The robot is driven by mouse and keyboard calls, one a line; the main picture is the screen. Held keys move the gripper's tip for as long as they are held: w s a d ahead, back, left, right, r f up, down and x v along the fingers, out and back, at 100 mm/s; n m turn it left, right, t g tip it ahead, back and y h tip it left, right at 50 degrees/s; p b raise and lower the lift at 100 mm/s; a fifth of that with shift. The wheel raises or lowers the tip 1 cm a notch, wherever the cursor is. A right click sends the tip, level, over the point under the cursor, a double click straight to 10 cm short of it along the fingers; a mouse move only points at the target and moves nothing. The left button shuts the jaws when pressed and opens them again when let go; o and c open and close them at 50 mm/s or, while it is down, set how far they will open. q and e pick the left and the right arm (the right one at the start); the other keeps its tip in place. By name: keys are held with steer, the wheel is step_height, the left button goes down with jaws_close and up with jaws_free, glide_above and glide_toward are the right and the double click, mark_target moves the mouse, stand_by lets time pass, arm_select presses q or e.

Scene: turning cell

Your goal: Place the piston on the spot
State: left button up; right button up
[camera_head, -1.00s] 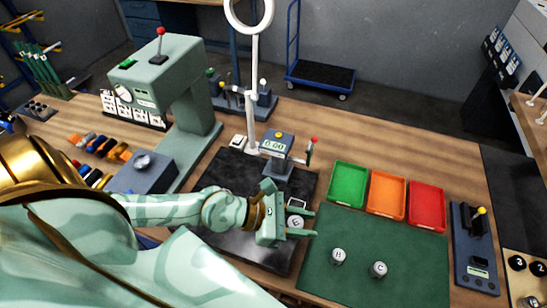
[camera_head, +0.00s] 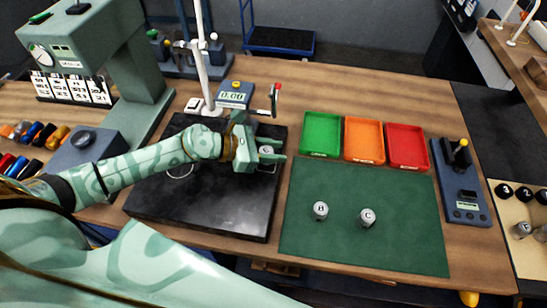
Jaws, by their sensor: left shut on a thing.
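My left gripper (camera_head: 272,151) is over the right part of the black plate (camera_head: 215,215), its fingers pointing right. It is shut on a small silver piston (camera_head: 266,150) with a letter on its pale top, which I cannot read clearly. The piston looks upright; I cannot tell whether it touches the plate. A thin pale ring (camera_head: 180,172) marks the plate, partly hidden by my left arm. Two similar pistons stand upright on the green mat (camera_head: 350,245): one marked like A or H (camera_head: 320,211), and one marked C (camera_head: 367,217). My right gripper is not in view.
A gauge stand with a display (camera_head: 234,94) is just behind the gripper. Green (camera_head: 322,134), orange (camera_head: 363,139) and red (camera_head: 407,147) trays line the back of the mat. A dark blue device (camera_head: 462,185) stands right. A large green press (camera_head: 120,60) stands left. The front mat is clear.

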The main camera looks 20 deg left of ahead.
arm_select(q)
steer(key=shift+f, duration=0.8)
steer(key=shift+f, duration=0.1)
steer(key=o, duration=1)
steer(key=shift+r, duration=0.2)
steer(key=b+v, duration=0.1)
steer(key=v, duration=1)
steer(key=shift+f, duration=0.15)
steer(key=shift+s+a+r, duration=0.25)
steer(key=shift+a, duration=0.1)
